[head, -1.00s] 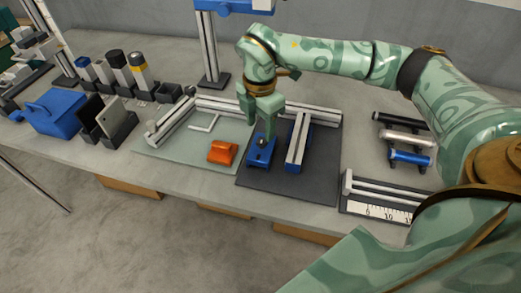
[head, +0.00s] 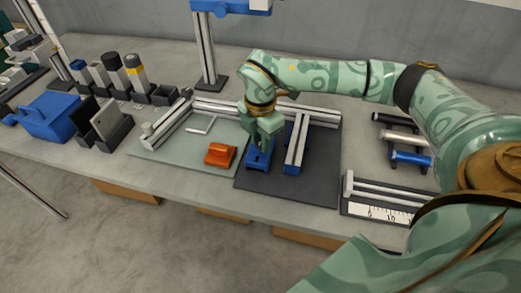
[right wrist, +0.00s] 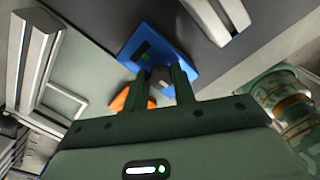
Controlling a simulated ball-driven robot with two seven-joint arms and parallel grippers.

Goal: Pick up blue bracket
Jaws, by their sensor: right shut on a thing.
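The blue bracket (head: 257,160) sits on the dark mat (head: 303,190) near the middle of the table. My right gripper (head: 264,142) reaches down to it from above and is shut on its upper part. In the right wrist view the blue bracket (right wrist: 158,50) lies ahead, with the fingers (right wrist: 162,88) closed around a part of it. The fingers hide part of the bracket. It appears to rest on the mat. My left gripper is not in view.
An orange block (head: 220,154) lies on the pale mat to the left. A silver rail (head: 297,140) with blue ends stands close on the right. A ruler fixture (head: 378,212) is farther right. A blue box (head: 48,115) stands far left.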

